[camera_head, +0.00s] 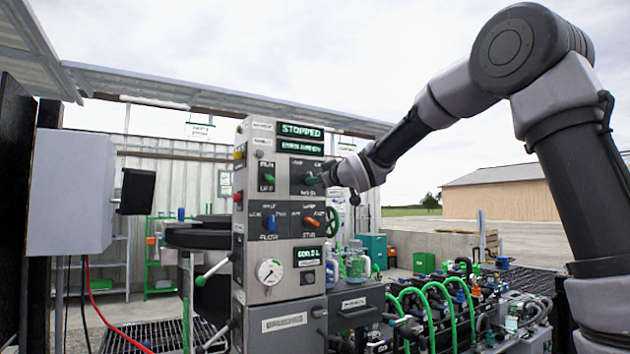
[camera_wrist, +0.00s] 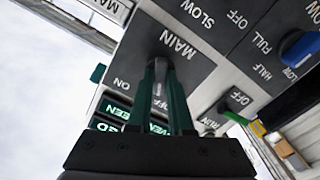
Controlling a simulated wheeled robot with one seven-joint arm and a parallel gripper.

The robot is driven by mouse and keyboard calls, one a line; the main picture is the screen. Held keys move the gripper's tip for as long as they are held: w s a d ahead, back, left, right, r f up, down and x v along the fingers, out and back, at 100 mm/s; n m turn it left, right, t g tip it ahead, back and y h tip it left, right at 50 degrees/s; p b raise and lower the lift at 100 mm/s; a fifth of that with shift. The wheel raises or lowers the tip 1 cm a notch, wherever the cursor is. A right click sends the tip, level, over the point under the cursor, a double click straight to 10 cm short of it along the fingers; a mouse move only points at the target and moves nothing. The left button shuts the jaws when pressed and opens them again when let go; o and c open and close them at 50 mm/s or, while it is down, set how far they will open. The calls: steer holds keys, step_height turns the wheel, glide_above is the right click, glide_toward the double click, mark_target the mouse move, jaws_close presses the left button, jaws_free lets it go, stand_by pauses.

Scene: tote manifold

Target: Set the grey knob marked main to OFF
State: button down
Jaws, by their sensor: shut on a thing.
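The grey knob marked MAIN (camera_wrist: 160,88) sits on a dark plate on the grey control panel (camera_head: 240,240). In the wrist view it shows between my gripper's two green fingers (camera_wrist: 165,85), which are shut on it. The word MAIN is above it and ON is to its left in that view. The fingers cover much of the knob, so I cannot tell which mark it points to. In the head view my gripper (camera_head: 314,179) is at the panel's upper right plate and hides the knob. The panel's top display (camera_head: 301,132) reads STOPPED.
A green switch (camera_head: 268,178) is left of my gripper. A blue knob (camera_head: 271,222) and an orange knob (camera_head: 312,221) are below. Green hoses and valves (camera_head: 440,305) crowd the lower right. A grey box (camera_head: 80,190) stands left.

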steer(key=shift+n, duration=0.6)
steer(key=c, duration=0.8)
jaws_free()
steer(key=v, duration=1)
steer(key=shift+s+d, duration=0.25)
steer(key=shift+s, duration=0.1)
